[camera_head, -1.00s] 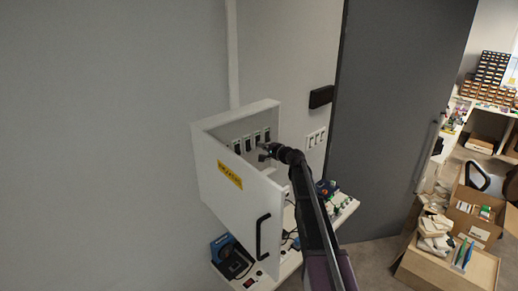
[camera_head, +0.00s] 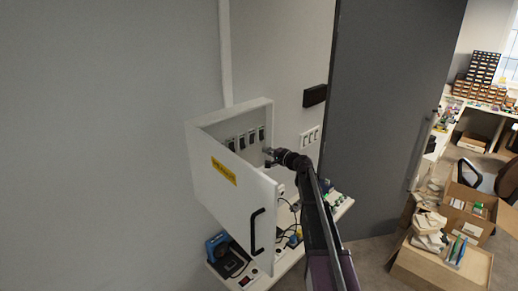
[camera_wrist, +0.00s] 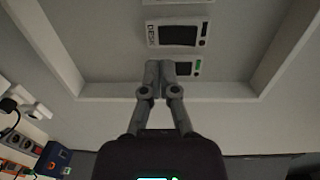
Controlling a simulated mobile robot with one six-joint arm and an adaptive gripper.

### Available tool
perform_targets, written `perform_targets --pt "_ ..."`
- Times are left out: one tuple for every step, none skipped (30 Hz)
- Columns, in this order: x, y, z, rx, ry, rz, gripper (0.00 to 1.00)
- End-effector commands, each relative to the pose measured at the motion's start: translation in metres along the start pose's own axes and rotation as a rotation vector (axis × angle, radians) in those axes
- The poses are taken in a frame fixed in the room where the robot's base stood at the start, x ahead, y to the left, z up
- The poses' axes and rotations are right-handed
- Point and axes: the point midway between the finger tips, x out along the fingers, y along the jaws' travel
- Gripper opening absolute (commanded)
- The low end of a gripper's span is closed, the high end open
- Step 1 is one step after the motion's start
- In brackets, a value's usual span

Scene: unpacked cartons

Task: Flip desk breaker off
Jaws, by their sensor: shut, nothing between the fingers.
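The breaker labelled DESK (camera_wrist: 178,34) shows in the wrist view, a pale plate with a dark rocker and small dark marks at its right. I see no green light on it. My gripper (camera_wrist: 160,68) is shut and empty, its fingertips just below that breaker in the picture and partly over another breaker (camera_wrist: 184,69) with a green light. I cannot tell whether the tips touch it. In the head view my gripper (camera_head: 268,155) is at the right side of the open breaker box (camera_head: 228,115), beside the row of breakers (camera_head: 241,141). Labels there are too small to read.
The box door (camera_head: 225,195), with a yellow label and black handle, stands open towards me, left of my arm. A cluttered shelf (camera_head: 262,280) is below. A grey door panel (camera_head: 390,110) is to the right. Open cartons (camera_head: 445,262) stand on the floor at right.

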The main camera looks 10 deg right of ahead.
Motion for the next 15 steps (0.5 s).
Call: perform_targets --pt "-0.011 0.003 0.002 0.0 0.001 0.0 0.0" --pt "-0.016 0.004 0.002 0.0 0.001 0.0 0.0" --pt "-0.023 0.005 0.002 0.0 0.002 0.0 0.0" --pt "-0.028 0.006 0.002 0.0 0.002 0.0 0.0" --pt "-0.033 0.006 0.002 0.0 0.001 0.0 0.0" --pt "-0.039 0.007 0.002 0.0 0.001 0.0 0.0" --pt "-0.043 0.008 0.002 0.0 0.0 0.0 0.0" --pt "-0.047 0.009 0.002 0.0 0.001 0.0 0.0" --pt "-0.052 0.01 0.002 0.0 0.001 0.0 0.0" --pt "-0.055 0.01 0.002 0.0 0.001 0.0 0.0" --pt "-0.058 0.011 0.001 0.0 0.001 0.0 0.0" --pt "-0.061 0.011 0.001 0.0 0.0 0.0 0.0" --pt "-0.064 0.011 0.002 0.0 0.0 0.0 0.0" --pt "-0.065 0.012 0.002 0.0 -0.001 0.0 0.0" --pt "-0.067 0.012 0.002 0.0 -0.001 0.0 0.0"
